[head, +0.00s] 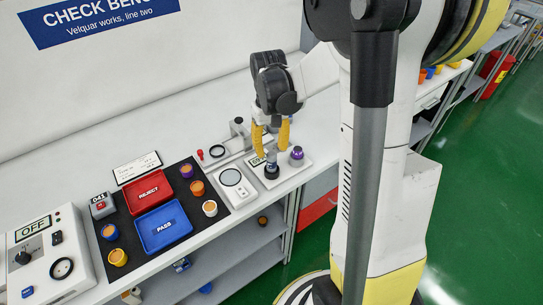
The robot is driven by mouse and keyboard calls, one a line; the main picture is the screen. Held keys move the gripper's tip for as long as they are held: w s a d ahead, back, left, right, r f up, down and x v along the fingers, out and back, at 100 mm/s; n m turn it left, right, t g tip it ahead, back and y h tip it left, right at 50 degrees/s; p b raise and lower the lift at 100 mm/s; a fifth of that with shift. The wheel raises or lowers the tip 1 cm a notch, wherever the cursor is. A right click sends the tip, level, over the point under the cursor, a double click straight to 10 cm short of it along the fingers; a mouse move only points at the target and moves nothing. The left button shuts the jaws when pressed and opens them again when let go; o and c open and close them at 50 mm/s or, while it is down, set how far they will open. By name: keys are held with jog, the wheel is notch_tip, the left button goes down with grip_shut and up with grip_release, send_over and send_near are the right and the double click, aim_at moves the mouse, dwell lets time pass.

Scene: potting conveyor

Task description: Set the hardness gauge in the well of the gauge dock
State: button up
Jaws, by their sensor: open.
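A small dark upright piece with a round black base, which looks like the hardness gauge (271,170), stands on a white plate near the bench's front edge. The plate looks like the gauge dock (290,175). I cannot tell whether the gauge's foot sits down in the well, since the base hides the spot. My gripper (271,147) points down above the gauge, its yellow fingers apart on either side of the gauge's top. It is open, and contact cannot be made out. A grey piece with a purple top (296,157) stands on the plate just right of the gauge.
Left of the plate lies a white device with a round dial (231,178). Behind is a stand with a red knob (200,153). Further left, a black mat holds a red REJECT tray (167,179), a blue PASS tray (184,236) and several small cups. Bare bench lies behind.

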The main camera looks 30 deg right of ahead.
notch_tip(320, 180, up, 5)
jog(key=shift+w+r+p, duration=0.1)
jog(key=shift+r+p, duration=0.1)
jog(key=shift+p, duration=0.45)
jog(key=s+a+r+n+t, duration=0.2)
jog(key=s+a+r+t, duration=0.6)
jog(key=s+a, duration=0.3)
jog(key=shift+s+a+r, duration=0.25)
jog(key=shift+a+r, duration=0.2)
jog(key=shift+a, duration=0.85)
